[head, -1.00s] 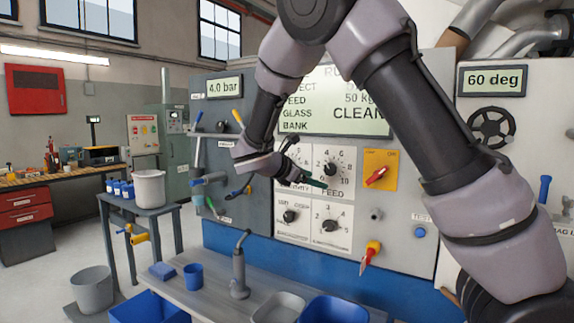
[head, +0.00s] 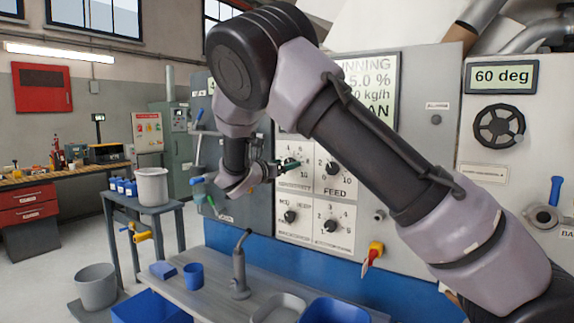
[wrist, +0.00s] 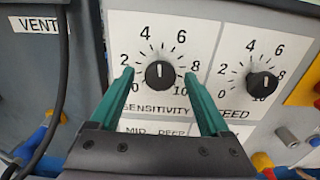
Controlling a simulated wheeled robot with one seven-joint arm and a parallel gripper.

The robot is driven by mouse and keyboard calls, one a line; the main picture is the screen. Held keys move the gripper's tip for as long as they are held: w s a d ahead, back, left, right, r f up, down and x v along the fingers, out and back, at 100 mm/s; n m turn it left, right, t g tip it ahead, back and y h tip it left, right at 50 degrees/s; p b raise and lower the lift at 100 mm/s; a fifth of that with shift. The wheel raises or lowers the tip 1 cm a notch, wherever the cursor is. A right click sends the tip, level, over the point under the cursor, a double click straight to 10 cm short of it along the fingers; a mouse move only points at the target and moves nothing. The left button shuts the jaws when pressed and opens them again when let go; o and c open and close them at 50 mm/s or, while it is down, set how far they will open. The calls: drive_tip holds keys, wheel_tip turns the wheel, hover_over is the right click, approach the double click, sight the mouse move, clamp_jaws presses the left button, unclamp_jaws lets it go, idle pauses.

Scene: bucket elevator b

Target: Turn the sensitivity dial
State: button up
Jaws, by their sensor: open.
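The sensitivity dial (wrist: 159,74) is a black knob with a white pointer line on a white 0-to-10 scale plate. In the wrist view its pointer is roughly upright, between the 4 and the 6. My gripper (wrist: 159,74) has two green fingers, open, with one on each side of the knob in that view. I cannot tell whether they touch it. In the head view my gripper (head: 272,166) is in front of the panel at the sensitivity plate (head: 300,150), and my arm hides part of the panel above.
The feed dial (wrist: 262,84) is just right of the sensitivity dial. Two more dials sit below, one of them at the lower left (head: 290,216). A red and yellow lever (head: 373,254) juts from the panel. A bench with a grey tray (head: 279,307) stands below.

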drive_tip(key=shift+w+d, duration=0.4)
drive_tip(key=shift+w, duration=0.15)
clamp_jaws()
drive_tip(key=shift+m, duration=0.4)
drive_tip(key=shift+s+d+m, duration=0.1)
drive_tip(key=shift+m, duration=3.4)
